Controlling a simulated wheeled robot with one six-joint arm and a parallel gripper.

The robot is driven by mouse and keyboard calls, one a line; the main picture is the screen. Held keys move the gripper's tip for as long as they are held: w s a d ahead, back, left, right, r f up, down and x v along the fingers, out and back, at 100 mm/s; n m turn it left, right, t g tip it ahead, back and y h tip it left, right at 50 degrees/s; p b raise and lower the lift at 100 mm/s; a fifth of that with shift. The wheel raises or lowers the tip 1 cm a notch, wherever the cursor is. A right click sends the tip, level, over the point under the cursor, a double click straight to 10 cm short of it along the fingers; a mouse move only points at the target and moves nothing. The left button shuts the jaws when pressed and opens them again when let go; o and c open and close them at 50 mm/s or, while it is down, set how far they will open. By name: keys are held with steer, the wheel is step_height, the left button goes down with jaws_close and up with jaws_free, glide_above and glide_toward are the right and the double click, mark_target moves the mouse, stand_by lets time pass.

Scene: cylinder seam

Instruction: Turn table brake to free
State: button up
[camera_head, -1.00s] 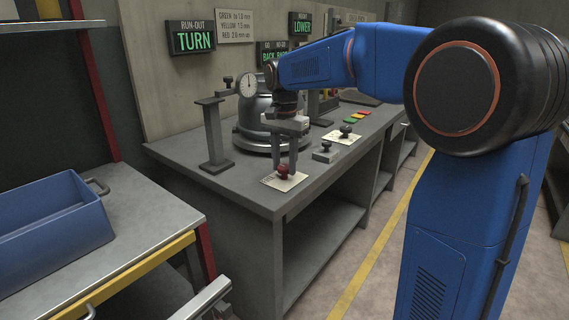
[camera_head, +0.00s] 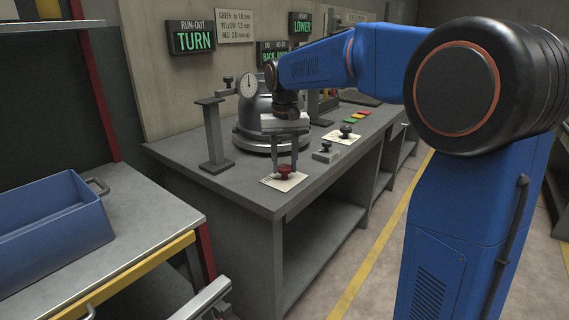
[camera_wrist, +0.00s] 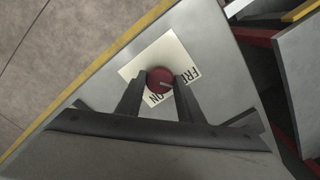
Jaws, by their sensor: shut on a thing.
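The table brake is a red knob (camera_head: 284,172) on a cream label plate (camera_head: 270,182) near the front corner of the grey bench. My gripper (camera_head: 284,166) reaches down over it with its two fingers on either side. In the wrist view the gripper (camera_wrist: 159,84) is shut on the red knob (camera_wrist: 160,76), one finger at its left and one at its right. The label plate (camera_wrist: 133,70) shows "FRE", partly covered by the right finger, and "ON" lower down. A pale pointer line on the knob points right, toward the "FRE" lettering.
A round turntable with a dial gauge (camera_head: 248,84) stands behind the gripper, beside a grey post (camera_head: 213,135). A black knob (camera_head: 346,129) and a small grey block (camera_head: 326,152) lie to the right. A blue bin (camera_head: 50,225) sits on the left cart.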

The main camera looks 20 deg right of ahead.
mark_target(285, 166)
stand_by(0.5)
steer(key=o, duration=1)
step_height(285, 166, up, 17)
steer(key=shift+r, duration=0.2)
steer(key=s+d+f+n+t, duration=0.1)
steer(key=s+d+f, duration=0.1)
steer(key=s+f, duration=0.5)
steer(key=s+d+f+t, duration=0.1)
steer(key=s+d+f, duration=0.2)
steer(key=s, duration=0.8)
steer(key=s+d+f+t, duration=0.1)
steer(key=s+f+t, duration=0.1)
steer(key=s+f, duration=1.3)
step_height(285, 166, down, 2)
steer(key=shift+s+d+f+n+t, duration=0.1)
steer(key=shift+s+d+n+t, duration=0.15)
steer(key=shift+d+n+t, duration=0.15)
